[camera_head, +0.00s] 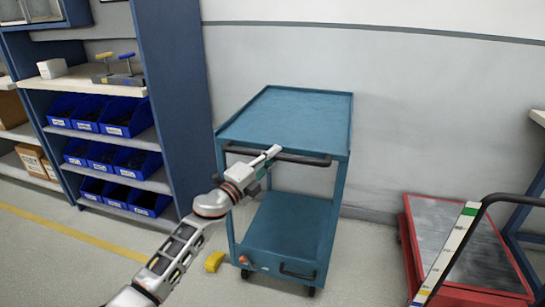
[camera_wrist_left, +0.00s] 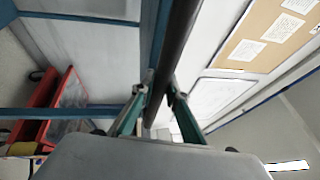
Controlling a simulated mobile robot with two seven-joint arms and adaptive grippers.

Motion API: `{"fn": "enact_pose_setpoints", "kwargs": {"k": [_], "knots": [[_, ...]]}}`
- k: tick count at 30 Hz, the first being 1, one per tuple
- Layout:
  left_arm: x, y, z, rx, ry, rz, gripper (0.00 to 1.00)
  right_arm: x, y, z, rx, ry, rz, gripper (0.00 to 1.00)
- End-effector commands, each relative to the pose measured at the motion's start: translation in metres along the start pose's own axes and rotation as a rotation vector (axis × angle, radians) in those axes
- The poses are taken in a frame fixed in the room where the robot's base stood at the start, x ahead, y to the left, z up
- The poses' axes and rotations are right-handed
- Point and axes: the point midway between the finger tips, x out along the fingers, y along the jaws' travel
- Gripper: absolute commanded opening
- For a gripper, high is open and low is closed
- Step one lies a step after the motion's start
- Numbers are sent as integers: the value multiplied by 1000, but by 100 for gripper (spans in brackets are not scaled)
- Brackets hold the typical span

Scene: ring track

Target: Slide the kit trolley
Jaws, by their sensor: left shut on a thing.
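The blue two-shelf kit trolley (camera_head: 290,118) stands near the wall in the middle of the head view, with both shelves bare. Its dark push handle (camera_head: 310,160) runs along the near edge of the top shelf. My left gripper (camera_head: 270,156) is at that handle and shut on it. In the left wrist view the dark handle bar (camera_wrist_left: 176,60) passes between the two fingers of my left gripper (camera_wrist_left: 160,95). The gripper hides part of the handle's left half. My right gripper is in neither view.
A shelf rack with blue bins (camera_head: 128,118) stands on the left. A red platform cart (camera_head: 455,245) with a dark handle is on the right. A small yellow block (camera_head: 214,262) lies on the floor by the trolley's lower left. A yellow floor line (camera_head: 75,234) runs in front of the rack.

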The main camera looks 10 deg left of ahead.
Motion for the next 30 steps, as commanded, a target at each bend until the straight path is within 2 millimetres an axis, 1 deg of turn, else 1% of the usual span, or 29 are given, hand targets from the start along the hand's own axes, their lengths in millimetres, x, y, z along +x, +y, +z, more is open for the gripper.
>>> {"fn": "enact_pose_setpoints", "kwargs": {"k": [1, 2, 3, 13, 17, 20, 23, 30], "knots": [[2, -5, 4, 5, -8, -5, 0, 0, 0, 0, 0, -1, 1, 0], [2, -5, 4, 5, -8, -5, 22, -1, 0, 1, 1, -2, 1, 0], [2, -5, 4, 4, -7, -5, 32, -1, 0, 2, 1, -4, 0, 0], [0, -3, 2, 3, -5, -3, 32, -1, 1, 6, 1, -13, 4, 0], [-6, -2, 4, 6, -5, -1, 32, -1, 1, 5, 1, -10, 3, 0], [-18, -1, 4, 8, -6, -1, 32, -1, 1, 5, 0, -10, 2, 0], [-36, -1, 3, 8, -4, 0, 32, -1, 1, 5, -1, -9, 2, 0], [-84, -2, 2, 5, -4, -1, 32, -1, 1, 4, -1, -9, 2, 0]]}}
